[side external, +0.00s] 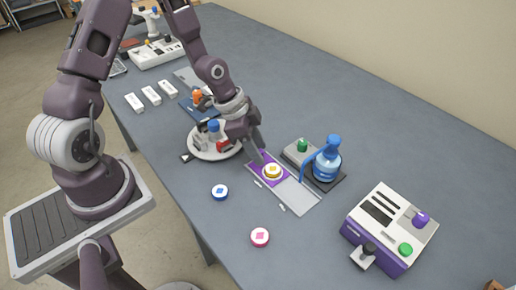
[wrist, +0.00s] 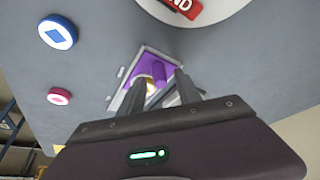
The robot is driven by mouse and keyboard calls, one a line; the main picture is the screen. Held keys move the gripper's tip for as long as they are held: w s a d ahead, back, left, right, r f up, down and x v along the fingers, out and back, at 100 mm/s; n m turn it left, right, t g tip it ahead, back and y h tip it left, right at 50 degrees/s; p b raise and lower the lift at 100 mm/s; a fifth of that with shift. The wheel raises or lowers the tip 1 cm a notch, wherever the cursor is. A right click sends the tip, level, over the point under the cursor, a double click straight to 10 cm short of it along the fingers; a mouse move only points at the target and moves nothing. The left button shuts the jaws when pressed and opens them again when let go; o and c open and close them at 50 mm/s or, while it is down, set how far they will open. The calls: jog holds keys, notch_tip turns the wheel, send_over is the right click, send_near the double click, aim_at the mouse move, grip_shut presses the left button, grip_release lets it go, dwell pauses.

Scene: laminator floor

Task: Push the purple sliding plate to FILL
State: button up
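The purple sliding plate (side external: 267,159) sits at the upper left end of a pale grey track (side external: 296,197) on the table. A disc with a yellow top (side external: 272,170) rests on the plate. My gripper (side external: 258,157) is low over the plate's upper left end, pointing down. In the wrist view my gripper (wrist: 162,76) has its two fingers apart, with a purple upright handle (wrist: 158,72) between them. I cannot tell whether the fingers touch it. The fingers partly hide the plate and the disc. No FILL marking is readable.
A blue pump bottle (side external: 327,165) on a dark base stands right of the track. A purple and white machine (side external: 390,230) is farther right. Blue (side external: 220,191) and pink (side external: 260,237) discs lie in front. A round white tray (side external: 196,150) with items is to the left.

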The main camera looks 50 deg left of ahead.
jog(key=shift+f, duration=0.25)
grip_shut()
dwell(1.3)
